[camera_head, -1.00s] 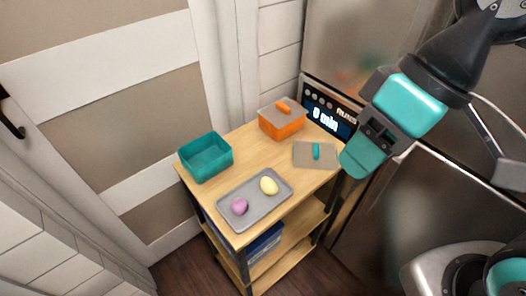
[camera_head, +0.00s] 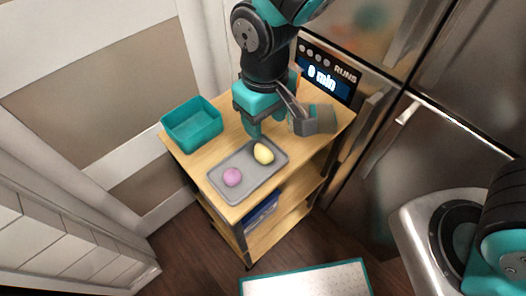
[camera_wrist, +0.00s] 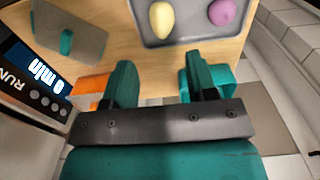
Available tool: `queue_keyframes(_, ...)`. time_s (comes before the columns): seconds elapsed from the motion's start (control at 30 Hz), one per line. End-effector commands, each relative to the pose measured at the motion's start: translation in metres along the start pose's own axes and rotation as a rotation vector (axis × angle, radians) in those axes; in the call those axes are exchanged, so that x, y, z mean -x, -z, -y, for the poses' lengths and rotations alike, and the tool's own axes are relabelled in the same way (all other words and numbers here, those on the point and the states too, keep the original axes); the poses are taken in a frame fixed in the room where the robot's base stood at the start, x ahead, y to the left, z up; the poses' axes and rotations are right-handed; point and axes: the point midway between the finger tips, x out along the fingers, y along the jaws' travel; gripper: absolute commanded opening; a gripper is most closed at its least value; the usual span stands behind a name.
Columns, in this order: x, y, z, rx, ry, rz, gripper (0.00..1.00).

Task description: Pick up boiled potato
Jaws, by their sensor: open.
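The boiled potato, a pale yellow oval (camera_head: 263,153), lies at the far right part of a grey tray (camera_head: 222,188) on the wooden cart. A round pinkish-purple item (camera_head: 233,177) lies on the same tray, apart from it. My gripper (camera_head: 253,130) is above the cart, just behind the tray, and touches neither item. In the wrist view my gripper (camera_wrist: 161,82) is open with nothing between its fingers. There the yellow potato (camera_wrist: 161,19) is beyond the fingers at the top, with the purple item (camera_wrist: 222,12) to its right.
A teal open bin (camera_head: 192,125) stands at the cart's left. A grey board with a teal piece (camera_wrist: 68,42) and an orange pot (camera_wrist: 88,88) are at the cart's other end, partly hidden by my arm in the head view. An appliance with a display (camera_head: 325,75) stands behind.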

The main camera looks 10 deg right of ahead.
Motion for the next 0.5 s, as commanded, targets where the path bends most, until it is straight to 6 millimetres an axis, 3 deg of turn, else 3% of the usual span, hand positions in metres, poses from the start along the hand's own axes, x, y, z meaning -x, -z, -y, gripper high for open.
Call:
queue_keyframes(0.1, -0.027, -0.001, -0.001, -0.001, 0.000, 0.005, 0.52)
queue_keyframes(0.2, -0.042, -0.001, -0.001, -0.001, 0.000, 0.003, 0.52)
queue_keyframes(0.5, -0.067, 0.000, 0.001, -0.001, 0.001, 0.003, 0.52)
